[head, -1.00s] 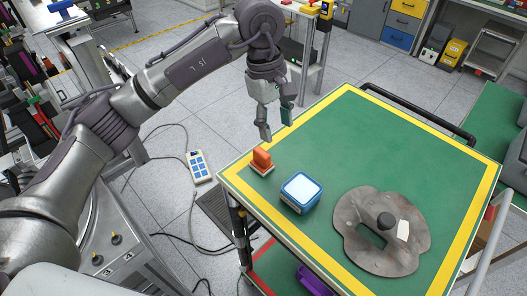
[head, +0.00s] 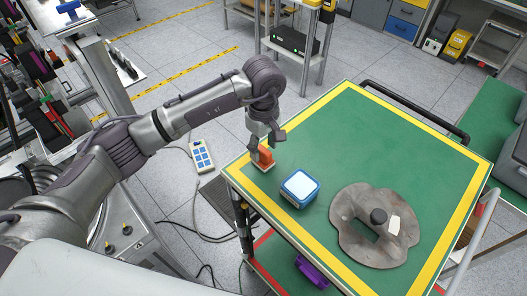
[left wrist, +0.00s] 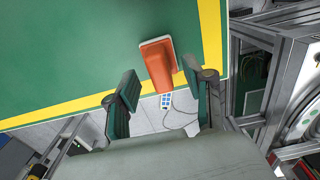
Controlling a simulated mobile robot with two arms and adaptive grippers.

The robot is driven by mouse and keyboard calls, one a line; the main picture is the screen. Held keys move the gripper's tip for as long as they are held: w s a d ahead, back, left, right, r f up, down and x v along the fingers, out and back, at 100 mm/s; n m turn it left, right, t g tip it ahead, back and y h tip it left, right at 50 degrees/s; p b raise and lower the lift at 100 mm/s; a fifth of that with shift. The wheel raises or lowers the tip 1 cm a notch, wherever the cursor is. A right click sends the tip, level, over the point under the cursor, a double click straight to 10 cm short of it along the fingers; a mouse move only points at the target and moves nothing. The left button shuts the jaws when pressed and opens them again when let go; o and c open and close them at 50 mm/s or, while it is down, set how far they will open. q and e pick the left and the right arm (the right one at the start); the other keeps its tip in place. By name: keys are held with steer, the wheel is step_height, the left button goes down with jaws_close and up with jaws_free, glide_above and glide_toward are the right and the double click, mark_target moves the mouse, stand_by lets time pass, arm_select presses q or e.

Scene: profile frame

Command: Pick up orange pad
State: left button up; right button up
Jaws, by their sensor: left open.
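The orange pad (head: 265,154) has an orange grip on a pale base and stands near the left corner of the green cart top (head: 350,120). In the left wrist view the orange pad (left wrist: 158,64) lies just beyond the fingertips, partly over the yellow border. My left gripper (head: 265,146) is low over the pad in the head view and partly hides it. In the wrist view the left gripper (left wrist: 163,88) is open, with one finger to each side of the pad's near end. I cannot tell whether it touches. My right gripper is not in view.
A blue box with a white top (head: 299,188) stands close to the right of the pad. A black handle (head: 415,112) runs along the far edge. The middle of the top is clear.

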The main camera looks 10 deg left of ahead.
arm_select(q)
steer(key=shift+f, duration=1.1)
jaws_close()
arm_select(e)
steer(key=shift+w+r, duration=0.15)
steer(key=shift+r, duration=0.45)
arm_select(q)
steer(key=shift+w+r+b, duration=0.1)
steer(key=shift+r+b, duration=0.3)
steer(key=shift+r, duration=0.1)
step_height(320, 180, up, 2)
steer(key=shift+r+b, duration=0.2)
steer(key=shift+b, duration=0.75)
steer(key=s+d+r+b, duration=0.4)
steer(key=s+d+r, duration=0.3)
steer(key=d, duration=0.2)
steer(key=shift+s+r, duration=0.3)
steer(key=shift+r, duration=0.05)
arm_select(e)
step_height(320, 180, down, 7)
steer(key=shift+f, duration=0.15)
